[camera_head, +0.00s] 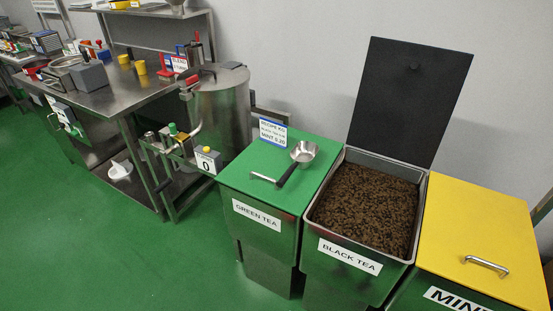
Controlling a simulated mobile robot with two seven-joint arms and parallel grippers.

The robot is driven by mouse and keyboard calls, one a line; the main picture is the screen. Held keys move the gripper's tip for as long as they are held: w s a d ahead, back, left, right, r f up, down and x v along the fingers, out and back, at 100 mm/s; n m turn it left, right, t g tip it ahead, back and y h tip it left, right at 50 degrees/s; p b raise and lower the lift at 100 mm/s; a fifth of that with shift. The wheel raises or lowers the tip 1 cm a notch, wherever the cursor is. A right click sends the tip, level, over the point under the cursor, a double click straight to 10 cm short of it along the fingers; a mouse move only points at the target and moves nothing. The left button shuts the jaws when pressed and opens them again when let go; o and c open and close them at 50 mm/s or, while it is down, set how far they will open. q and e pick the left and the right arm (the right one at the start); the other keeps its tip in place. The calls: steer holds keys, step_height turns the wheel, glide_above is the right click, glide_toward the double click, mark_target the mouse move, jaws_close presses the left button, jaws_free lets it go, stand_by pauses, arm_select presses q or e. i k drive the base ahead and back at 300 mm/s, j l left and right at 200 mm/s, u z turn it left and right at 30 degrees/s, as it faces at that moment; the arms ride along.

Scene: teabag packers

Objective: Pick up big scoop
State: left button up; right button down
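The big scoop (303,151) has a round metal bowl and a dark handle (286,174). It lies on the closed green lid (238,169) of the bin labelled GREEN TEA, bowl toward the back right and handle toward the front left. The handle's end is close to the lid's metal handle (263,178); I cannot tell whether they touch. Neither of my grippers shows in the head view.
The BLACK TEA bin (424,193) stands open, full of dark tea, its black lid (411,97) raised behind. A yellow-lidded bin (485,225) is at the right. A recipe sign (273,131) stands behind the scoop. A metal tank (222,112) and workbench (91,89) are left. Green floor is clear in front.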

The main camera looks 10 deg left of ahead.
mark_target(303, 154)
steer(key=i+j+z, duration=0.15)
steer(key=j, duration=0.25)
steer(key=i+j+z, duration=0.2)
steer(key=j, duration=0.25)
steer(key=i+j+z, duration=0.15)
steer(key=j, duration=0.3)
steer(key=i+j+z, duration=0.15)
steer(key=j, duration=0.3)
steer(key=j+z, duration=0.15)
steer(key=j, duration=0.3)
